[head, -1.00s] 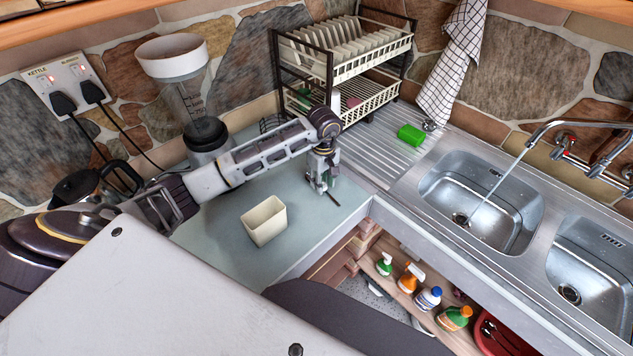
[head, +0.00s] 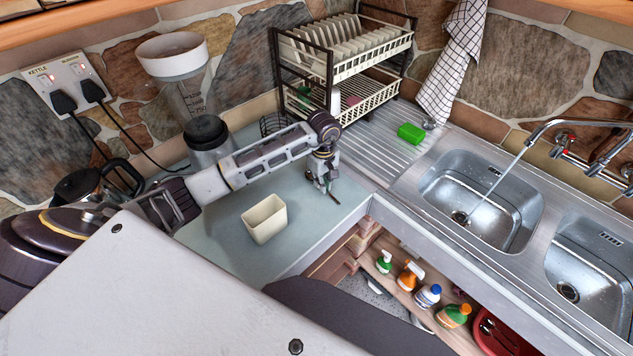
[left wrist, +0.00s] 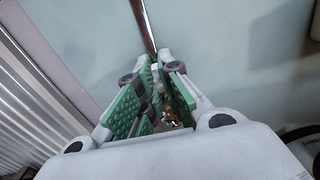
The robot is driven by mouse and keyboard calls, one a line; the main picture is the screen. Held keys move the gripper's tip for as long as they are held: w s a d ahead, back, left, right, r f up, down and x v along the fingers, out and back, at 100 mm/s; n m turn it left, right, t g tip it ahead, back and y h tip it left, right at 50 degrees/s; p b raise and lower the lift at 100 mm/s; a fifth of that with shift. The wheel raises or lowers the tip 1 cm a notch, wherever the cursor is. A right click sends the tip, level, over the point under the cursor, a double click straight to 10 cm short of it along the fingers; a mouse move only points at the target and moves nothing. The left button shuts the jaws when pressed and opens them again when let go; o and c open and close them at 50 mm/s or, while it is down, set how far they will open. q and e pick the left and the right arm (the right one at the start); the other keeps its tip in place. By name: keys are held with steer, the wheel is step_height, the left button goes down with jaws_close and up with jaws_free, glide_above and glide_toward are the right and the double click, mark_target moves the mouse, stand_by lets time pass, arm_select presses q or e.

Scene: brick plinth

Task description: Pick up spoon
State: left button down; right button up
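The spoon (head: 335,198) shows in the head view as a thin dark strip at my left gripper, over the right part of the pale green counter. In the left wrist view its shiny handle (left wrist: 143,22) runs from the top edge down to the fingertips. My left gripper (head: 323,186) points down at the spoon, at the end of the arm coming in from the left. In the left wrist view its green-padded fingers (left wrist: 160,75) stand on either side of the spoon, fairly close together. I cannot tell whether they grip it. My right gripper is not in view.
A cream open container (head: 264,222) stands on the counter left of the gripper. A blender (head: 207,140) stands behind the arm. A dish rack (head: 343,65), a green sponge (head: 410,132) and the sink (head: 480,205) lie to the right. The counter's front edge is close.

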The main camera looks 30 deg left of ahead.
arm_select(q)
steer(key=shift+r, duration=0.1)
stand_by(0.3)
steer(key=shift+r, duration=0.75)
step_height(320, 180, up, 8)
steer(key=b, duration=0.2)
steer(key=shift+r, duration=0.15)
